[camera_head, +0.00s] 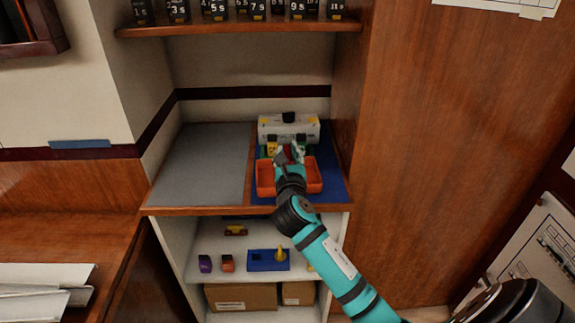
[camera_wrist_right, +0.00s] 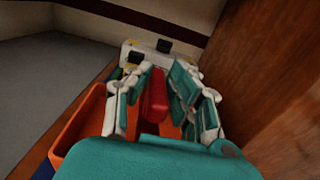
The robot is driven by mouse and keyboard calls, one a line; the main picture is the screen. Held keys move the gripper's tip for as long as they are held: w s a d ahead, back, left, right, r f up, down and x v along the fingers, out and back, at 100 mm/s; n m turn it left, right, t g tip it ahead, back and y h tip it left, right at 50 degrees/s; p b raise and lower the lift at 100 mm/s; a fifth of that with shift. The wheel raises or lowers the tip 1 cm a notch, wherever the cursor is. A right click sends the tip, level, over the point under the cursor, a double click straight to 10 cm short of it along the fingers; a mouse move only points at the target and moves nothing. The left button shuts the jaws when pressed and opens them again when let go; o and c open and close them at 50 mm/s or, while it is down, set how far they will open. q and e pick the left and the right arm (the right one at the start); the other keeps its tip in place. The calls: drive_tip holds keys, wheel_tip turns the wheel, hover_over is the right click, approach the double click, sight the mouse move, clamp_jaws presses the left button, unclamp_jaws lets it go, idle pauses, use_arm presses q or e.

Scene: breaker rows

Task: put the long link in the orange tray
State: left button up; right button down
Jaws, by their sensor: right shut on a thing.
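The orange tray (camera_head: 263,178) sits on the blue mat at the right of the counter; its left side also shows in the right wrist view (camera_wrist_right: 76,128). My right gripper (camera_head: 288,158) is over the tray and hides its middle. In the right wrist view my right gripper (camera_wrist_right: 158,92) is shut on a red elongated piece (camera_wrist_right: 155,95), which looks like the long link. The piece is above the tray's inside; I cannot tell whether it touches the bottom. My left gripper is not in view.
A white box (camera_head: 303,128) with black parts stands behind the tray, with yellow and green items before it. A grey mat (camera_head: 200,165) on the left is clear. Numbered black breakers (camera_head: 258,10) line the upper shelf. A wooden wall stands close right.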

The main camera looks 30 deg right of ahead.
drive_tip(key=shift+f+b, duration=0.4)
drive_tip(key=shift+f, duration=1.25)
drive_tip(key=shift+f, duration=0.1)
drive_tip(key=c, duration=1.2)
unclamp_jaws()
drive_tip(key=shift+s+a, duration=0.1)
drive_tip(key=v, duration=1.2)
